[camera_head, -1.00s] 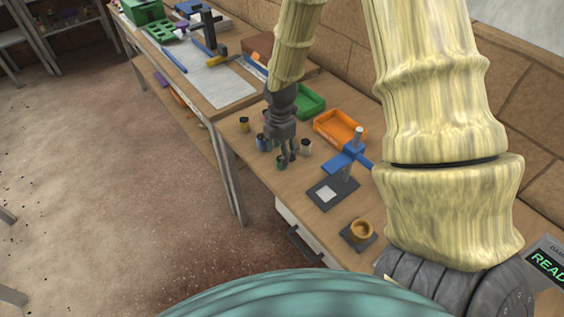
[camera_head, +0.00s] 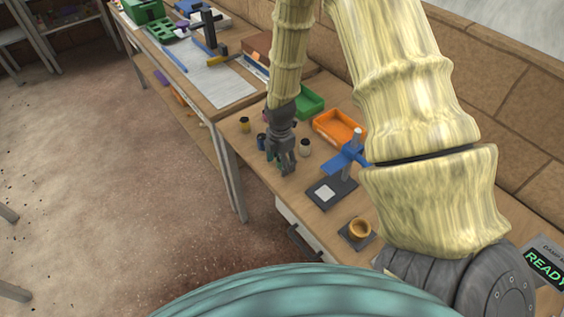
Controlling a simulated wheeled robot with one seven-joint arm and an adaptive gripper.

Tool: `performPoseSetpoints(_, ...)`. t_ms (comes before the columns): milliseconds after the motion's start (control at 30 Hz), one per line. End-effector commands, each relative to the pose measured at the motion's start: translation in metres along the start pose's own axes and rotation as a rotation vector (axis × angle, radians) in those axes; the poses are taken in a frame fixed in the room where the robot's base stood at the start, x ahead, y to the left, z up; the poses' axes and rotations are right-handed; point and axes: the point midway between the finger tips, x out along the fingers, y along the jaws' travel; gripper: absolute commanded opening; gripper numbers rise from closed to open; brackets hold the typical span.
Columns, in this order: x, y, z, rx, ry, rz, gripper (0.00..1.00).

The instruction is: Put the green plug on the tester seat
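My gripper (camera_head: 285,170) points down over the front part of the near workbench, among small plugs. A small patch of green, likely the green plug (camera_head: 277,161), shows at the left side of its fingers; the rest is hidden. I cannot tell whether the fingers grip it. A gold ring-shaped cup on a dark square base (camera_head: 360,229), possibly the tester seat, stands at the front right, apart from my gripper.
A blue plug (camera_head: 261,141), a white plug with a dark cap (camera_head: 305,147) and a yellow plug with a dark cap (camera_head: 244,124) stand nearby. Orange (camera_head: 338,126) and green (camera_head: 311,103) trays lie behind. A READY display (camera_head: 545,265) is at the far right.

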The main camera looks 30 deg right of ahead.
Motion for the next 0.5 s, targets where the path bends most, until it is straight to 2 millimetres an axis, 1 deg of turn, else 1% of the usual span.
performPoseSetpoints(33, 0.0, 0.0, 0.0, 0.0, 0.0, 0.0, 0.52)
performPoseSetpoints(233, -0.0001, -0.0001, 0.0, 0.0, 0.0, 0.0, 0.15)
performPoseSetpoints(333, -0.0002, -0.0001, 0.0, 0.0, 0.0, 0.0, 0.15)
performPoseSetpoints(367, -0.0002, -0.0001, 0.0, 0.0, 0.0, 0.0, 0.12)
performPoseSetpoints(500, -0.0002, -0.0001, 0.0, 0.0, 0.0, 0.0, 0.12)
